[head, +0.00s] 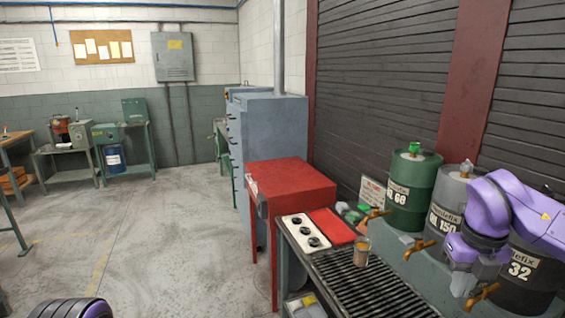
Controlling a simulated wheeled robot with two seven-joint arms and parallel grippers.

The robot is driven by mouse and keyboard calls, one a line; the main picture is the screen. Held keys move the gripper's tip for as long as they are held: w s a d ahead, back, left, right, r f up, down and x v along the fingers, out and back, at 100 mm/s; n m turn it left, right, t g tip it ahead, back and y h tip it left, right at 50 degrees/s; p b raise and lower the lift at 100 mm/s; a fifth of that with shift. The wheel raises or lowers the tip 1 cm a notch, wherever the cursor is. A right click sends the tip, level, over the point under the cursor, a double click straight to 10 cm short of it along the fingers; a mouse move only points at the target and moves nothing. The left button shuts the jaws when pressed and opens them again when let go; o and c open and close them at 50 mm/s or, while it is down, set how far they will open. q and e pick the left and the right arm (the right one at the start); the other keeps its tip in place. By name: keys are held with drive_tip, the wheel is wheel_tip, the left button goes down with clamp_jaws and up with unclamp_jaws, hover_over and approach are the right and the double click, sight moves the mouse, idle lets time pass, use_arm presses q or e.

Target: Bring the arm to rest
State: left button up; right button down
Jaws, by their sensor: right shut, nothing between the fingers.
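My right arm comes in from the right, purple and grey, in front of the oil drums. My right gripper (462,287) hangs below its wrist, pointing down, shut and empty, to the right of the slatted drip grate. It is small and partly hidden by the wrist. A purple part of my own body shows at the bottom left edge. My left gripper is not in view.
A green drum (420,180), a grey drum (446,198) and a black drum (525,285) with brass taps stand close to my right arm. A small brownish cup (361,255) stands on the black grate (375,292). A red cabinet (292,183) is left of it. Open floor (150,240) lies left.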

drive_tip(key=w+f+n+t+h, duration=0.4)
drive_tip(key=w+f+n+h, duration=0.1)
drive_tip(key=w, duration=0.3)
drive_tip(key=s+a+f+n+t+b, duration=0.2)
drive_tip(key=a+f+n, duration=0.2)
drive_tip(key=f+n, duration=0.6)
drive_tip(key=s+a+f+n+t+b, duration=0.1)
drive_tip(key=s+a+f+n+b, duration=0.25)
drive_tip(key=f, duration=1.05)
use_arm(q)
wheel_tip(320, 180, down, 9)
drive_tip(key=b, duration=0.3)
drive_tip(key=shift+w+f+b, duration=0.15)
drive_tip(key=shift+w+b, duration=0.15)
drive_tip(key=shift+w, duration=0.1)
use_arm(e)
drive_tip(key=s+f+n+g+y, duration=0.1)
drive_tip(key=s+f+n+g, duration=0.3)
drive_tip(key=s+f+n, duration=0.9)
drive_tip(key=s+f, duration=0.7)
drive_tip(key=s, duration=0.4)
drive_tip(key=shift+g+y, duration=0.3)
drive_tip(key=shift+y, duration=0.1)
drive_tip(key=shift+f, duration=0.1)
